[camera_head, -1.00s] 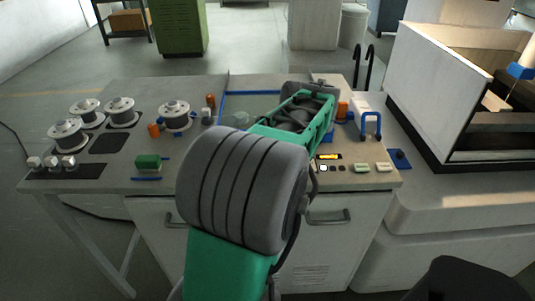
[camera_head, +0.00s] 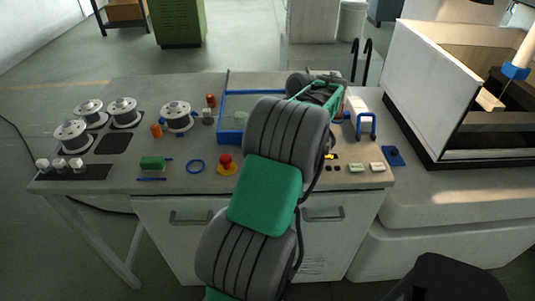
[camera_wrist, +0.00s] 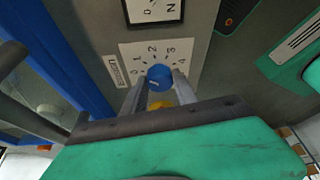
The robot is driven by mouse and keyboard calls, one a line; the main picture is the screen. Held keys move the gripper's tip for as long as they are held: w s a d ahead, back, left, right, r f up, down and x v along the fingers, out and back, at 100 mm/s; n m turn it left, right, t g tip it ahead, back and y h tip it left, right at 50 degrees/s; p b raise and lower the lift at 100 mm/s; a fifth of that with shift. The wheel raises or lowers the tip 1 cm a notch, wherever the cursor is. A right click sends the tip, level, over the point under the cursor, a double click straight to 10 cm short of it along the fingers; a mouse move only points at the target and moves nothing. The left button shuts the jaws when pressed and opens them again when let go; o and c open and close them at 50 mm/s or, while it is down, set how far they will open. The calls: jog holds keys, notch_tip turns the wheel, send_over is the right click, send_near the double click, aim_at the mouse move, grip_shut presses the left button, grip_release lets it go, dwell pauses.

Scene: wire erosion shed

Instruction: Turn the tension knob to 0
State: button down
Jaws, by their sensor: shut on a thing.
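The tension knob (camera_wrist: 159,76) is a small blue round knob in the wrist view. It sits on a white dial plate (camera_wrist: 187,50) printed with numbers from 0 to 4, with a small label (camera_wrist: 113,72) at its left side. A short pale mark shows on the knob's lower left, but I cannot read for certain which number it points to. My gripper (camera_wrist: 158,84) has its two fingers on either side of the knob, shut on it. In the head view my arm hides the knob and the fingertips.
A white-walled machine (camera_head: 440,85) rises at right.

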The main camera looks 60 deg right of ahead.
jog(key=n+g+y+p, duration=0.1)
jog(key=n+p, duration=0.1)
jog(key=n, duration=0.2)
jog(key=shift+d+r+n, duration=0.1)
jog(key=shift+n, duration=0.2)
jog(key=shift+w+n+g+y+p, duration=0.1)
jog(key=shift+n+g+y+p, duration=0.45)
jog(key=shift+n, duration=0.75)
jog(key=c, duration=1)
grip_release()
